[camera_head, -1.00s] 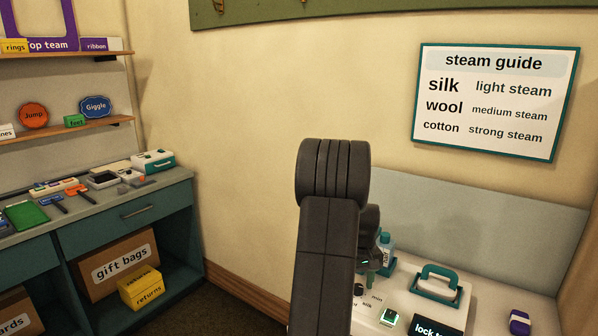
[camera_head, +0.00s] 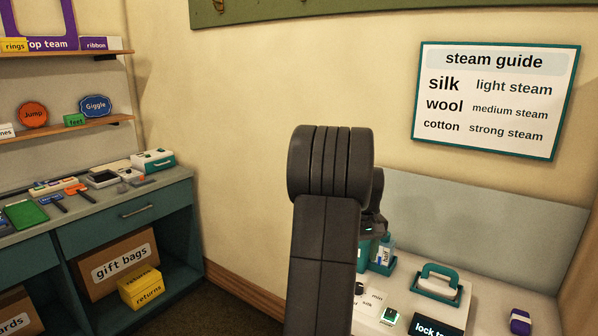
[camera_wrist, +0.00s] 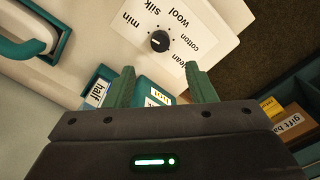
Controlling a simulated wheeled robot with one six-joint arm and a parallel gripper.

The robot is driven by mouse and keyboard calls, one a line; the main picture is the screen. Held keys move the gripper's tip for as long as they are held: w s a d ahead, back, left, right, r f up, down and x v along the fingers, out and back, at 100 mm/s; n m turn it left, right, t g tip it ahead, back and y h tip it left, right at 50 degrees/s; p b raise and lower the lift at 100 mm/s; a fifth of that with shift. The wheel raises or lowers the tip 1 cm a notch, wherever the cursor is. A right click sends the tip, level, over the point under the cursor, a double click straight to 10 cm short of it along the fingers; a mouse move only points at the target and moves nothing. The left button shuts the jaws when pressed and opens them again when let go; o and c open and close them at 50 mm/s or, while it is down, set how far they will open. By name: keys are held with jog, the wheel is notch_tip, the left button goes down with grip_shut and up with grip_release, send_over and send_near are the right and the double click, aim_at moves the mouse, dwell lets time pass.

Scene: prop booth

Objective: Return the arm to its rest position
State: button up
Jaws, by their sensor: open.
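My arm rises through the middle of the head view and hides part of the white steam station behind it. My gripper (camera_wrist: 161,88) shows in the wrist view with its two green fingers apart and nothing between them. Beyond the fingers are the white panel (camera_wrist: 205,30) with a black dial (camera_wrist: 159,41), and teal boxes with labels, one reading "half" (camera_wrist: 98,92). In the head view the fingers are hidden behind the arm.
A teal-handled iron (camera_head: 438,282) sits on the station at right, with a purple item (camera_head: 520,322) beside it. The steam guide (camera_head: 495,100) hangs on the wall. A counter (camera_head: 150,200) with several tools stands at left. Open floor lies between.

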notch_tip(320, 180, down, 10)
jog(key=shift+s+r, duration=0.1)
jog(key=m, duration=0.9)
jog(key=shift+m+p, duration=0.35)
jog(key=shift+m, duration=0.05)
jog(key=m, duration=0.5)
jog(key=shift+r, duration=0.1)
jog(key=shift+m+p, duration=0.35)
jog(key=shift+m, duration=2.15)
